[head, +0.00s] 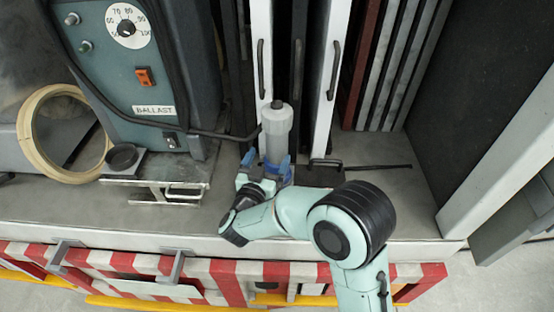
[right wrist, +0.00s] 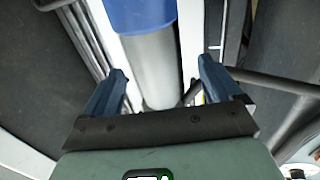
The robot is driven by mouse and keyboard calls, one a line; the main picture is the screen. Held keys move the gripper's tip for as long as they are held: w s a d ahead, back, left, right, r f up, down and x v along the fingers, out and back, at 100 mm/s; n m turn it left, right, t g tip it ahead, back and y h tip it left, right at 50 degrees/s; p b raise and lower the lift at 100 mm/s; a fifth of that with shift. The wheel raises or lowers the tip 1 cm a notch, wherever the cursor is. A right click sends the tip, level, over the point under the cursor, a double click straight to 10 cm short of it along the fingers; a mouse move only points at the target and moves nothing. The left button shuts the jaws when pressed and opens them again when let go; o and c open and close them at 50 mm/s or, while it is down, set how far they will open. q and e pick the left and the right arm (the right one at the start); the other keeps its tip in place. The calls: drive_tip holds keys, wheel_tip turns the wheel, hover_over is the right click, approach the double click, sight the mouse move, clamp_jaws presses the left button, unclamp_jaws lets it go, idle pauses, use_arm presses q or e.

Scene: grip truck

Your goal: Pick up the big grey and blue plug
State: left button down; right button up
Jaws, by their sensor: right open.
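The big grey and blue plug (head: 276,130) shows in the head view as an upright-looking grey cylinder in front of the white panels. Blue shows at its lower end, close to my blue fingers. My right gripper (head: 268,160) is at this lower end. In the right wrist view, the plug (right wrist: 155,65) has a blue band at the top edge and a grey body. The right gripper (right wrist: 162,66) is open, with its fingers apart on either side of the plug's line. I cannot tell whether they touch it. My left gripper is not in view.
A blue-grey ballast box (head: 165,85) stands left, with a black cable running towards the plug. A wooden ring (head: 28,130) leans further left. White panels with black handles (head: 331,70) stand close behind. The grey shelf (head: 385,185) has bare room at right.

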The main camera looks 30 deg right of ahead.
sight(274, 154)
drive_tip(key=x, duration=0.3)
drive_tip(key=p+x, duration=0.1)
drive_tip(key=x, duration=0.2)
drive_tip(key=shift+s+d+f, duration=0.1)
drive_tip(key=shift+s+d, duration=0.1)
drive_tip(key=shift+s, duration=0.1)
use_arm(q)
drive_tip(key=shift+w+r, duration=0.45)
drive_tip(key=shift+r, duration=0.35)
use_arm(e)
drive_tip(key=shift+s, duration=0.1)
drive_tip(key=c, duration=0.4)
clamp_jaws()
